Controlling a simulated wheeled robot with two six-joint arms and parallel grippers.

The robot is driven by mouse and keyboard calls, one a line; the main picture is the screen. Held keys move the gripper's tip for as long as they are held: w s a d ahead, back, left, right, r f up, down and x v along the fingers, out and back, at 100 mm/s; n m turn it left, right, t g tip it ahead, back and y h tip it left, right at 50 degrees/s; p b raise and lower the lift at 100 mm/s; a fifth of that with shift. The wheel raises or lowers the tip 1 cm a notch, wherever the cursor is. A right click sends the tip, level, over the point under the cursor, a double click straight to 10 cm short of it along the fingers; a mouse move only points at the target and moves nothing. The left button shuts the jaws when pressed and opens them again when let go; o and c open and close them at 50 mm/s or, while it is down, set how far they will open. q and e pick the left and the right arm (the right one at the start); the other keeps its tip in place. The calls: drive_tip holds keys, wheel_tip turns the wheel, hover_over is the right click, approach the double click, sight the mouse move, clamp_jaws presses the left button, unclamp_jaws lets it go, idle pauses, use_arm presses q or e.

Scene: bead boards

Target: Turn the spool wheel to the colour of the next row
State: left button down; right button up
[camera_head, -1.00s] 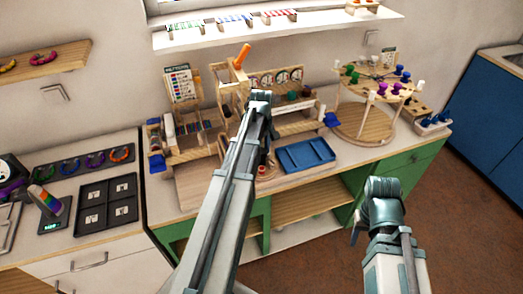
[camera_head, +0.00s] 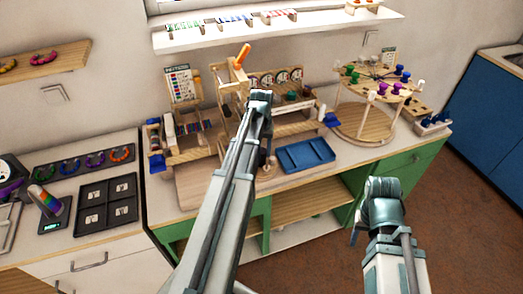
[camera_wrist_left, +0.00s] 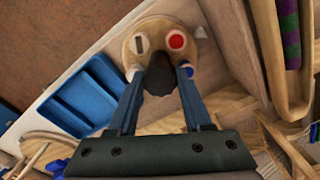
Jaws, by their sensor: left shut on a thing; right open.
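In the left wrist view, my left gripper (camera_wrist_left: 160,82) is shut on a dark rounded knob (camera_wrist_left: 158,76). The knob stands over a round wooden wheel (camera_wrist_left: 158,42), which I take for the spool wheel. The wheel shows a red round patch (camera_wrist_left: 177,40) and a grey one (camera_wrist_left: 140,45); white and blue bits show beside my fingertips. The wheel's near part is hidden by the knob and fingers. In the head view my left arm covers most of this spot. My right gripper (camera_head: 356,236) is at the lower right, away from the bench and mostly hidden by its wrist.
A blue tray (camera_head: 303,155) lies right of my left arm. A pattern card (camera_head: 180,85) stands behind the wooden bead rack (camera_head: 190,148). A round stand with coloured spools (camera_head: 362,128) is further right. Black trays (camera_head: 105,204) lie on the left counter.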

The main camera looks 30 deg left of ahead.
use_arm(q)
drive_tip(key=m, duration=0.4)
drive_tip(key=shift+m, duration=0.7)
drive_tip(key=shift+c, duration=1.6)
unclamp_jaws()
drive_tip(key=shift+r, duration=0.1)
wheel_tip(320, 180, up, 14)
drive_tip(key=p, duration=1.3)
drive_tip(key=shift+f+p, duration=0.2)
drive_tip(key=shift+p, duration=0.2)
